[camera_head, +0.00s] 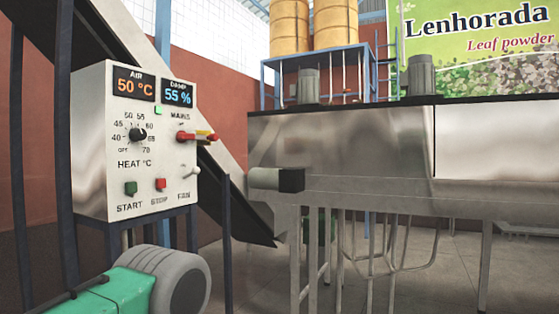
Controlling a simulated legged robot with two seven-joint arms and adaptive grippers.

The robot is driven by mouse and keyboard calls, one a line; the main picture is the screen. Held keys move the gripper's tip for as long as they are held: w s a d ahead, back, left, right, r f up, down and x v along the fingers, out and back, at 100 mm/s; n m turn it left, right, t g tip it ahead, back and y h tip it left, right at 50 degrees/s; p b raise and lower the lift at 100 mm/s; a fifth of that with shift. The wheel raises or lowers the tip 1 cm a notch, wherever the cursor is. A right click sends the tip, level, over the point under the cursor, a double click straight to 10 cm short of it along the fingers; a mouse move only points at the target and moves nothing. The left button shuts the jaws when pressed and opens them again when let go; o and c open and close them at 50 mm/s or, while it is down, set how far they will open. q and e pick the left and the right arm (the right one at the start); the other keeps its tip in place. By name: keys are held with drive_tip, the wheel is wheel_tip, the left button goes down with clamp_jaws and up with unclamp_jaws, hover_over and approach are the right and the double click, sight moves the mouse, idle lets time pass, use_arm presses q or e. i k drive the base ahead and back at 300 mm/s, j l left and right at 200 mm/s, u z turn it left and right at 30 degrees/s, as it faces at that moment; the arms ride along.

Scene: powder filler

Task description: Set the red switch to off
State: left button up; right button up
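The red switch (197,136) sits on the right part of the control box's front panel (120,182), under the label MAINS. It is a red lever with a yellowish part, lying about level. Its on and off marks are too small to read. A small green light (158,109) is lit near it. Displays above read 50 °C and 55 %. Neither of my grippers is in view, and nothing touches the switch.
The panel also has a black heat dial (137,134), a green start button (130,188), a red stop button (160,184) and a fan toggle (191,173). A metal machine (345,145) fills the right.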

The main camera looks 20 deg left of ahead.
sight(182, 137)
drive_tip(key=i+l+u, duration=0.1)
drive_tip(key=i, duration=0.4)
drive_tip(key=i+l+u, duration=0.1)
drive_tip(key=i+l, duration=0.15)
drive_tip(key=i, duration=0.3)
drive_tip(key=i+l+u, duration=0.1)
drive_tip(key=i, duration=0.4)
drive_tip(key=l, duration=0.1)
